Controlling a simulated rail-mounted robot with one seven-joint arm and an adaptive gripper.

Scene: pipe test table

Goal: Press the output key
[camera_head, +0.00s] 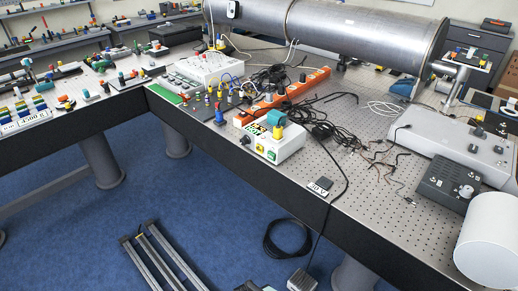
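No key marked as output can be made out at this size. A white instrument (283,150) with a lit green display stands near the front edge of the table, with small yellow and green parts on its face. A dark box (449,184) with a light round knob sits at the right. A long light-grey unit (455,143) with knobs is behind it. A white multi-knob box (207,68) stands farther back at the left. I cannot tell which of these carries the output key. My gripper is not in view.
The perforated metal table (345,215) has bare room in front of the tangled black leads (338,133). A large metal pipe (365,38) spans the back. An orange power strip (300,88) lies behind the instrument. A white cylinder (490,240) fills the lower right.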

